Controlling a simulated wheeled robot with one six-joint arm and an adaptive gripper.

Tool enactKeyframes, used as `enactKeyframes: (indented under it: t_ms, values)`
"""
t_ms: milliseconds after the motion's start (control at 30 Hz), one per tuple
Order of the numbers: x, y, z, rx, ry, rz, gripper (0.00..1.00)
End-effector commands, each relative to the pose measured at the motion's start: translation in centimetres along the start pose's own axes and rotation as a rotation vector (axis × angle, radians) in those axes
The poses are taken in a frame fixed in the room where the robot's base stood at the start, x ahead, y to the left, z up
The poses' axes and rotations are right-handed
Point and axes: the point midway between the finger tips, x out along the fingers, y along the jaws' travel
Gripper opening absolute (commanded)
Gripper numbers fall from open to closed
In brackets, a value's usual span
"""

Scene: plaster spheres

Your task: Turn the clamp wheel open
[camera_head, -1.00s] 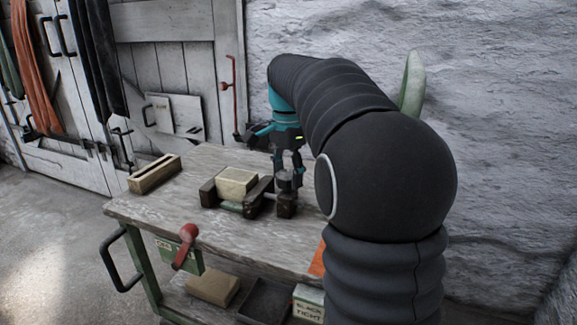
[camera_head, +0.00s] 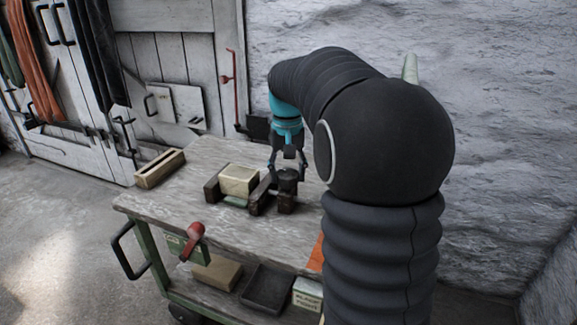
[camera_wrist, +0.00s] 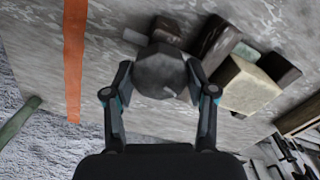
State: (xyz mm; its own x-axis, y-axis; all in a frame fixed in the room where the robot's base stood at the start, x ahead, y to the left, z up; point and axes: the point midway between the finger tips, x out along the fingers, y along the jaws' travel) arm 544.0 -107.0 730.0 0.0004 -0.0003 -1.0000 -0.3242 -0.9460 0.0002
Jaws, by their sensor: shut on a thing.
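The clamp wheel (camera_wrist: 160,72) is a dark, many-sided knob. In the head view it (camera_head: 288,175) sits at the right end of the clamp on the cart top. My gripper (camera_wrist: 160,66) is shut on the wheel, with one finger against each side; in the head view it (camera_head: 287,168) points down from above. The clamp has dark brown jaws (camera_head: 212,189) with a pale block (camera_head: 238,180) between them. The block also shows in the wrist view (camera_wrist: 250,90). The wheel's underside is hidden.
A slotted wooden box (camera_head: 160,169) stands at the cart's far left corner. A red-knobbed lever (camera_head: 193,232) and a black handle (camera_head: 125,250) stick out at the front left. An orange strip (camera_wrist: 75,60) crosses the top. A black tray (camera_head: 267,288) sits on the lower shelf.

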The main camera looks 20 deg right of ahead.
Motion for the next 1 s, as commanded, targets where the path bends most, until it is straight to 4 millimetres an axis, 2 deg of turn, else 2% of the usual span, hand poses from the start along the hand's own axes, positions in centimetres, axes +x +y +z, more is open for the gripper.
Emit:
enactKeyframes:
  t_ms: [1000]
  values:
    - [0.22,0.01,0.07,-0.963,-0.005,-0.002,0.22]
